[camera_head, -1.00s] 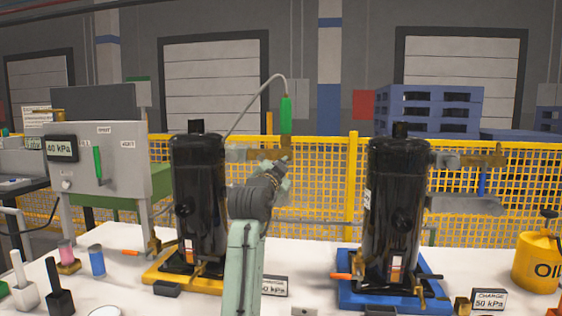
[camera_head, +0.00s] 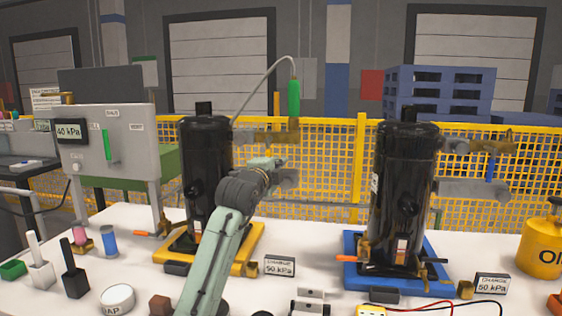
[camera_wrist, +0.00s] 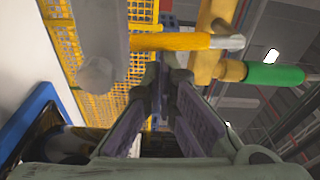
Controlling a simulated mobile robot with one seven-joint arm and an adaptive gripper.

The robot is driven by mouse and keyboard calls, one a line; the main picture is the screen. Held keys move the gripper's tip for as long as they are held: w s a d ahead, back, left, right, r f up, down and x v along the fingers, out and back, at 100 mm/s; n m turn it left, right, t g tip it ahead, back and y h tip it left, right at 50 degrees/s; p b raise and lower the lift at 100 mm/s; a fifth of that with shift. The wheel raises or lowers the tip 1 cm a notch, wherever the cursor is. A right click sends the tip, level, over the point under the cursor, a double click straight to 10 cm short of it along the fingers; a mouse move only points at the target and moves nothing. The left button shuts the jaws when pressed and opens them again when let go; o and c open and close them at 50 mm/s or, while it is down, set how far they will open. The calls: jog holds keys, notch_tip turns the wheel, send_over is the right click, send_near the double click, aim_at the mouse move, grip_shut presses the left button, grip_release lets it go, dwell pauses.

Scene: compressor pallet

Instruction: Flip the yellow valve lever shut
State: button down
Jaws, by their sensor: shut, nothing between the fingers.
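The yellow lever (camera_head: 277,106) stands upright on the pipe behind the left black compressor (camera_head: 206,165). It is close to a brass fitting (camera_head: 284,137) under the green handle (camera_head: 294,97). In the wrist view the yellow lever (camera_wrist: 172,41) runs across the picture just beyond my fingertips, next to the brass fitting (camera_wrist: 208,65) and the green handle (camera_wrist: 273,77). My gripper (camera_head: 281,164) is below the lever in the head view. In the wrist view my gripper (camera_wrist: 163,78) has its fingers together with nothing between them. I cannot tell whether it touches the lever.
A second compressor (camera_head: 404,190) with a blue lever (camera_head: 490,167) stands on a blue base at the right. A yellow mesh fence (camera_head: 330,165) runs behind. A grey panel (camera_head: 130,140) reading 40 kPa stands at the left. Tools and small containers lie on the white table (camera_head: 120,245).

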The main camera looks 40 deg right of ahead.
jog(key=shift+w+a+f, duration=0.15)
jog(key=shift+w+a, duration=0.05)
dwell(0.4)
jog(key=shift+d, duration=0.1)
jog(key=s+a+b, duration=0.2)
jog(key=s+a, duration=0.3)
jog(key=s, duration=0.3)
jog(key=shift+a, duration=0.25)
dwell(0.5)
